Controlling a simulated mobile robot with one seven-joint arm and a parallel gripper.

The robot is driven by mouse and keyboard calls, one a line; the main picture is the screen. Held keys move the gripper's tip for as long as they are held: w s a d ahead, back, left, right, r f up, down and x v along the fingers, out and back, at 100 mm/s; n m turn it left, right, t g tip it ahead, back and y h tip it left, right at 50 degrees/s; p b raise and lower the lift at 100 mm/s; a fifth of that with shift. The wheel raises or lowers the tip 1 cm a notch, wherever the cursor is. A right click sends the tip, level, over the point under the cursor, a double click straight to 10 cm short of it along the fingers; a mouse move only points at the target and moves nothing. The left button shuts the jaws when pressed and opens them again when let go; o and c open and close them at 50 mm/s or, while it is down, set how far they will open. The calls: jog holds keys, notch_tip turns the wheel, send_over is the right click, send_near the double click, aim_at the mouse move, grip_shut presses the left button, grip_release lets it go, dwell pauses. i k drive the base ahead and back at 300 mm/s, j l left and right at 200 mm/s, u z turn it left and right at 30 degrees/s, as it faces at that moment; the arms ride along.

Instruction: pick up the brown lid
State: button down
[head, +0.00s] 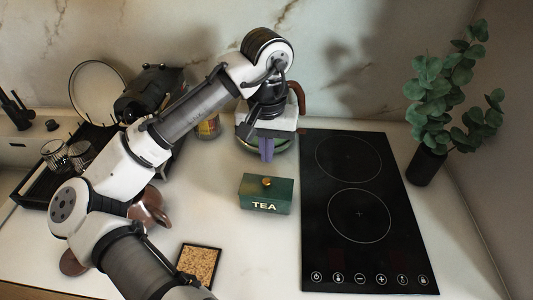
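My gripper (267,155) points down at the back of the counter, its purple fingers in front of a green-rimmed vessel (283,146). My wrist hides most of that vessel; a brown curved handle (298,92) shows behind it. Whether the fingers are apart or touching something is unclear. A copper-brown rounded object (153,207) is partly hidden by my arm at the left. A flat brown round piece (71,263) shows at the lower left, also partly covered; I cannot tell for sure which of these is the brown lid. My gripper is well away from both.
A green TEA box (266,197) with a brownish knob stands mid-counter, left of the black cooktop (361,250). A cork-patterned square (199,266) lies in front. A dark dish rack (35,187) with glasses is at left, a potted plant (427,165) at right.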

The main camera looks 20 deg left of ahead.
aim_at(69, 265)
jog(key=k, duration=1)
